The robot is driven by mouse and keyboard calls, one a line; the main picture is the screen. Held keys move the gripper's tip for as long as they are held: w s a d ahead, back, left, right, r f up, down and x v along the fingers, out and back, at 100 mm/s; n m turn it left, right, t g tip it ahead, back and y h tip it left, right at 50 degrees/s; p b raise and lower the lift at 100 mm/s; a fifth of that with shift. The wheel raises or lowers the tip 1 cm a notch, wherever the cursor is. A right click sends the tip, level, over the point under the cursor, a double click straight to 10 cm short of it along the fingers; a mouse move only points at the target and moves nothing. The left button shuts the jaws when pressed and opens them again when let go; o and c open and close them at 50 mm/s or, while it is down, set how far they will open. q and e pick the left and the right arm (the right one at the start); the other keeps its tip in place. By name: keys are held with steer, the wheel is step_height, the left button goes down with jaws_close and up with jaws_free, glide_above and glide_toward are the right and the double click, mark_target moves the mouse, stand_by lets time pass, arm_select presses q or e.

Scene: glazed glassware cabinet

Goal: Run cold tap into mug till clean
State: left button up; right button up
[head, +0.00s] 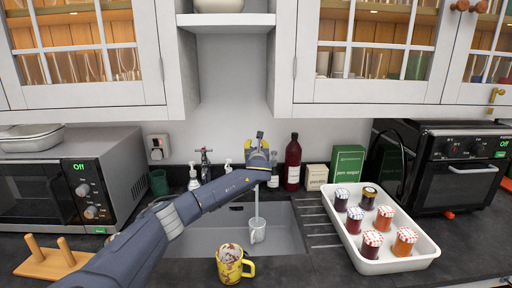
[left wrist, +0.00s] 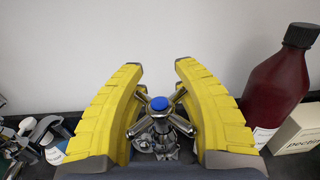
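My left gripper (head: 262,152) is at the tap behind the sink. In the left wrist view its yellow fingers (left wrist: 160,68) close around a chrome cross handle with a blue cap (left wrist: 160,103), with its prongs against both fingers. In the head view the gripper mostly hides this cold tap. My right gripper is not in view.
Another chrome tap (head: 204,163) stands to the left. Soap bottles (head: 193,180), a dark red bottle (head: 293,163) and boxes (head: 346,165) line the wall. A white tray (head: 394,264) of jars is right of the sink. A microwave (head: 84,183) and oven (head: 455,165) flank the counter.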

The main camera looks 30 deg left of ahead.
arm_select(q)
jaws_close()
steer(key=shift+r, duration=0.1)
steer(key=shift+w+d+r+m+t+h, duration=0.1)
steer(key=shift+d+m+t+h, duration=0.35)
steer(key=shift+m+h, duration=1.5)
steer(key=shift+w+d+m+t+h, duration=0.15)
steer(key=shift+d+m+t+h, duration=0.3)
steer(key=shift+m+h, duration=1.45)
steer(key=shift+w+d+r+m+t+h, duration=0.1)
steer(key=shift+d+m+t+h, duration=0.5)
steer(key=shift+h, duration=2.45)
steer(key=shift+m+g+h, duration=0.3)
steer(key=shift+m+h, duration=0.25)
steer(key=shift+h, duration=0.05)
